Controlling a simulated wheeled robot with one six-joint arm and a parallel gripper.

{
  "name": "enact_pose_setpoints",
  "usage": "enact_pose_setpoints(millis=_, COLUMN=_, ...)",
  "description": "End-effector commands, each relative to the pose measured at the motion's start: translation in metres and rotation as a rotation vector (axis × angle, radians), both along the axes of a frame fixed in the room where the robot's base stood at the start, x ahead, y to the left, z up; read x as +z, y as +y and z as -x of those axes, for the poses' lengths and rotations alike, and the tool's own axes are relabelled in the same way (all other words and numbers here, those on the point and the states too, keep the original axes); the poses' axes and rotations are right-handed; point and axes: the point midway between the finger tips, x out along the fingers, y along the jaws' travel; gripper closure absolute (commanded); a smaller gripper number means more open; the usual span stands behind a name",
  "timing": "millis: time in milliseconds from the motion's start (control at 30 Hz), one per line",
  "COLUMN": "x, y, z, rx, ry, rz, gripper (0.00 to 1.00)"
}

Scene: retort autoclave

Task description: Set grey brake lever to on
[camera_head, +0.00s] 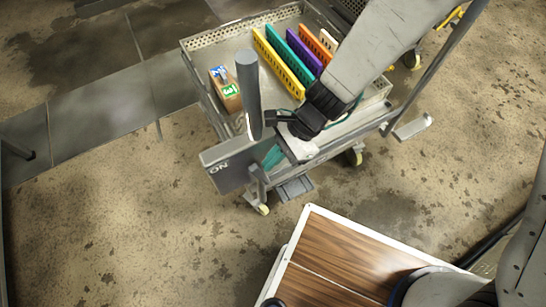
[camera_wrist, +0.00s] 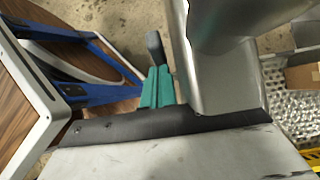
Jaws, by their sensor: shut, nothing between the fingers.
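The grey brake lever (camera_head: 249,92) is a thick cylinder standing nearly upright at the near left corner of the wire-sided cart. Its lower end meets a grey plate (camera_head: 225,168) marked "ON" at the plate's lower left. My gripper (camera_head: 272,157), with teal fingers, is shut and empty, just right of the lever's foot and close to the plate. Whether it touches either cannot be told. In the wrist view my gripper (camera_wrist: 157,90) shows beside a large smooth grey surface (camera_wrist: 215,75), likely the lever and its plate, which hides part of the scene.
The cart tray (camera_head: 215,36) holds several coloured perforated dividers (camera_head: 280,62) and a small labelled box (camera_head: 225,88). A wood-topped platform with a white edge (camera_head: 335,255) lies at the lower right. The stained floor (camera_head: 120,220) at left is clear.

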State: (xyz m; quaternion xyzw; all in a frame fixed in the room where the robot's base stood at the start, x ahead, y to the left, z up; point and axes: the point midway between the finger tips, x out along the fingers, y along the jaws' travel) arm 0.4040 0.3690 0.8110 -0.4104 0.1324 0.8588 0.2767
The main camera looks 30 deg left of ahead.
Motion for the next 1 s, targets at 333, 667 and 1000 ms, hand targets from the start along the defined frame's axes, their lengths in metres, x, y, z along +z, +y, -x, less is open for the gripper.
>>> enact_pose_setpoints(millis=333, x=0.026, y=-0.030, z=-0.033, rx=-0.009, ry=-0.005, rz=-0.005, gripper=1.00)
enact_pose_setpoints(millis=667, x=0.081, y=-0.045, z=-0.056, rx=0.005, ry=-0.003, rz=-0.002, gripper=1.00)
enact_pose_setpoints(millis=1000, x=0.071, y=-0.065, z=-0.075, rx=-0.045, ry=0.046, rz=0.035, gripper=1.00)
